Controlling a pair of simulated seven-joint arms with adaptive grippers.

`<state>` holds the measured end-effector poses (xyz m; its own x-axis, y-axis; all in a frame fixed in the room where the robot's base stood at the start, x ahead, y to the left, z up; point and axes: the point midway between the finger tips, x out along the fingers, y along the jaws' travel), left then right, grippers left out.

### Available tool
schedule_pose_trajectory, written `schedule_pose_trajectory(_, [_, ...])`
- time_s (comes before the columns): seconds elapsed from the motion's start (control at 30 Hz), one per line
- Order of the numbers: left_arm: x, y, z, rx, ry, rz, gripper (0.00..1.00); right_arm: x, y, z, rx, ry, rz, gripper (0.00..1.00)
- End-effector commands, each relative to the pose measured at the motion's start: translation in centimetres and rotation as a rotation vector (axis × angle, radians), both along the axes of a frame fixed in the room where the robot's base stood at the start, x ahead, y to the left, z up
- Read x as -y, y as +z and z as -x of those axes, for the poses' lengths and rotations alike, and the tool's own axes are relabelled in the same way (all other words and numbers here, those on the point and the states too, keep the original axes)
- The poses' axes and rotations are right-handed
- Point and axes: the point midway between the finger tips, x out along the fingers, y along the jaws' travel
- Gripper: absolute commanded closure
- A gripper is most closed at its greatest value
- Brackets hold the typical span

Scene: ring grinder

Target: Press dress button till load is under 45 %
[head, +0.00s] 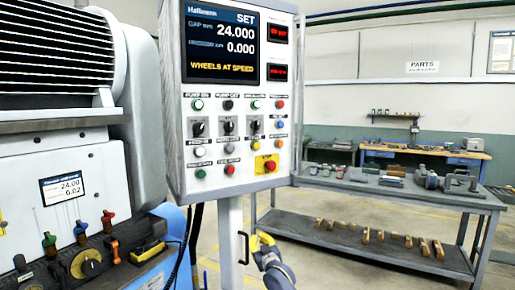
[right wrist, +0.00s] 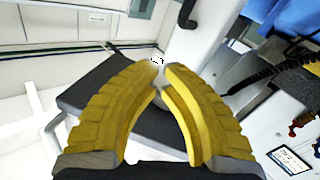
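The control panel (head: 236,110) stands upright on a post in the middle of the head view. Its screen (head: 221,45) reads SET, gap 24.000, a second value 0.000, and "WHEELS AT SPEED". Two small red readouts (head: 277,33) sit right of the screen, too blurred to read. Rows of coloured buttons and black knobs (head: 228,126) lie below; the small labels are blurred, so I cannot tell which is the dress button. My right gripper (head: 252,243) is low, right of the post, below the panel and apart from it. Its yellow fingers (right wrist: 161,66) meet at the tips, empty. My left gripper is not in view.
The grinder (head: 60,160) fills the left side, with a small display (head: 63,188) and coloured levers (head: 80,230). A grey workbench (head: 400,190) with parts stands behind on the right. A red button on a yellow plate (head: 270,166) sits at the panel's lower right.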

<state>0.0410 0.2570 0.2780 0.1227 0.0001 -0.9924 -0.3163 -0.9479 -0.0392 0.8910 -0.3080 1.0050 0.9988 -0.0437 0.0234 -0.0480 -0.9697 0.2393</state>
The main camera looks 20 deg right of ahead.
Motion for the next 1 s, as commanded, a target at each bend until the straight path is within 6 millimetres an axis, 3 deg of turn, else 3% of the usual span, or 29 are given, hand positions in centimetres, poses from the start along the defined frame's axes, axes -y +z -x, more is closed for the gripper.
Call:
schedule_pose_trajectory(0.03, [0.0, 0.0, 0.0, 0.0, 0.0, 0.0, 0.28, 0.2, 2.3, -0.3, 0.031, -0.003, 0.001, 1.0])
schedule_pose_trajectory(0.3, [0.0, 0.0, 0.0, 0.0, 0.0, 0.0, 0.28, 1.1, 13.5, -0.4, 0.181, -0.013, 0.013, 1.0])
schedule_pose_trajectory(0.6, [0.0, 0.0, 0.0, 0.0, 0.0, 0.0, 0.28, 2.1, 25.8, 1.6, 0.355, -0.03, 0.032, 1.0])
schedule_pose_trajectory(0.8, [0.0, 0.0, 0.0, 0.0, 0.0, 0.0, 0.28, 2.8, 32.9, 4.2, 0.464, -0.046, 0.05, 1.0])
schedule_pose_trajectory(1.0, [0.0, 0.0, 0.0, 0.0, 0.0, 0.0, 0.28, 3.3, 37.5, 7.3, 0.543, -0.061, 0.078, 1.0])
